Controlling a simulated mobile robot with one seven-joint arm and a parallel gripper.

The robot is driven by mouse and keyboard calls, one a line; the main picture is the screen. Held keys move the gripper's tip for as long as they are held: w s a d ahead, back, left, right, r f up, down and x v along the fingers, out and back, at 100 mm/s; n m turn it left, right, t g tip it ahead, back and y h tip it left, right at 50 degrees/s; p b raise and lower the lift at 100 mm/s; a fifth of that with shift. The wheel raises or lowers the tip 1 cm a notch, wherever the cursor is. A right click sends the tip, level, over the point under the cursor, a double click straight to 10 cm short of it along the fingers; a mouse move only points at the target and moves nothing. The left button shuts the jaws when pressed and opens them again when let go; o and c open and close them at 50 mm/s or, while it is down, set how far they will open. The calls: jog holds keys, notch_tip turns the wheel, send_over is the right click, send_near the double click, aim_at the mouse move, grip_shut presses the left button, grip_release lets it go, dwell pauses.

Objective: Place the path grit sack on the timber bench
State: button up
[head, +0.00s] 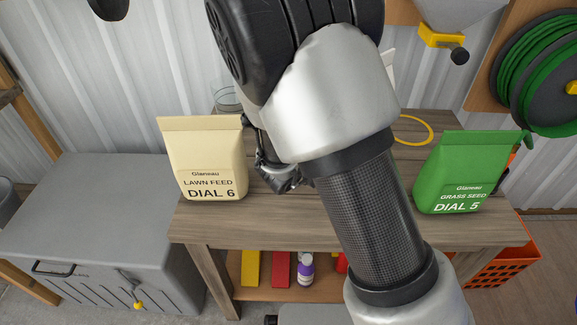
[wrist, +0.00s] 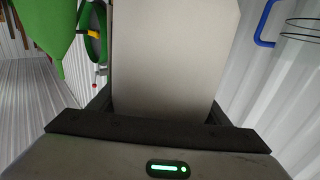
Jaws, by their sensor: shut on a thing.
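My gripper (wrist: 160,112) is shut on a pale, off-white sack (wrist: 172,55), which fills the middle of the wrist view. No label shows on the side I see, so I cannot read its name. In the head view my arm covers nearly all of the sack; only a white sliver (head: 389,70) shows right of the arm. The timber bench (head: 270,222) stands in front of me, with my gripper over its middle, mostly behind my arm. I cannot tell whether the sack's base touches the bench.
A cream lawn feed sack (head: 205,160) stands at the bench's left, a green grass seed sack (head: 458,175) at its right. A yellow ring (head: 428,130) and a glass jar (head: 226,98) are at the back. A grey chest (head: 85,215) stands left, an orange crate (head: 505,265) right.

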jog(key=shift+s+f+b, duration=0.1)
jog(key=shift+f+b, duration=1.6)
jog(key=shift+f, duration=3.1)
jog(key=o, duration=2.1)
jog(key=shift+a+f, duration=0.1)
jog(key=shift+f, duration=0.1)
jog(key=shift+r, duration=0.15)
jog(key=p+v, duration=0.1)
jog(key=v, duration=1.1)
jog(key=shift+p, duration=0.4)
